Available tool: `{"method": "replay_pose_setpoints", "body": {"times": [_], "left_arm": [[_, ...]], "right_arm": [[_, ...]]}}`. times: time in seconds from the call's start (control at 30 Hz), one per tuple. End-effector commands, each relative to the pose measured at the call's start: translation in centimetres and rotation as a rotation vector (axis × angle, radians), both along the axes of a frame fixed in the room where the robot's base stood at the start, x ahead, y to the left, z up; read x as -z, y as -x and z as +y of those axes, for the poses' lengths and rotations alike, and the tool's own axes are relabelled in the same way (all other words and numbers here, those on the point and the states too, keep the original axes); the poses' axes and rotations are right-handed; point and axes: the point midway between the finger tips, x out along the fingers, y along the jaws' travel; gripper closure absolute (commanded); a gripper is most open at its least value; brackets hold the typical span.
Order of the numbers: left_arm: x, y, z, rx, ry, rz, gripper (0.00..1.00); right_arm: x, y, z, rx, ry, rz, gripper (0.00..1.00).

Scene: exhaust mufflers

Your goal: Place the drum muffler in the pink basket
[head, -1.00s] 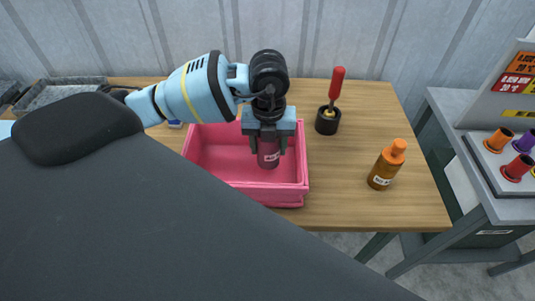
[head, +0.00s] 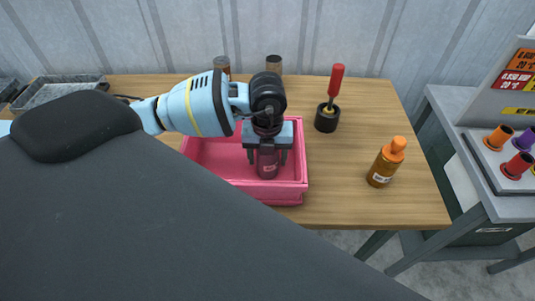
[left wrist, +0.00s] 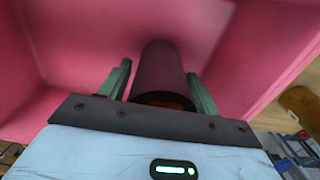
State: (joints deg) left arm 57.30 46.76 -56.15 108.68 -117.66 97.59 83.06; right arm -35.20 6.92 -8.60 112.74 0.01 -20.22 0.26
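The drum muffler (head: 267,165), a dark maroon cylinder with a small pale label, stands roughly upright inside the pink basket (head: 220,176), toward its right side. My left gripper (head: 267,157) points down over it, with one finger on each side. The fingers look spread, with small gaps beside the muffler. In the left wrist view, the muffler (left wrist: 160,72) sits between the two green-grey fingers, with pink basket walls around. Its contact with the basket floor is hard to see. My right gripper is not in view.
An orange bottle (head: 386,162) and a red-handled tool in a black holder (head: 327,118) stand right of the basket. Two brown cylinders (head: 274,65) stand behind my arm. A grey tray (head: 62,91) is at the far left. The table's right part is mostly clear.

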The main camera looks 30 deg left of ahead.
Motion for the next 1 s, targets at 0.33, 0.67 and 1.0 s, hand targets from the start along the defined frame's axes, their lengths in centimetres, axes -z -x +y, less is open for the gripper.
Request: {"method": "replay_pose_setpoints", "body": {"times": [0.33,0.67,1.0], "left_arm": [[-0.1,0.0,0.0,0.0,0.0,0.0,0.26],[-4.0,-0.1,0.0,0.001,0.0,-0.007,0.26],[-10.3,-0.1,-0.1,0.001,0.001,-0.003,0.26]], "right_arm": [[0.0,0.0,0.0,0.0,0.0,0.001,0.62],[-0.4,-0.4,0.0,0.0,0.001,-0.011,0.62],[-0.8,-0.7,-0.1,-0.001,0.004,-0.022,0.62]]}}
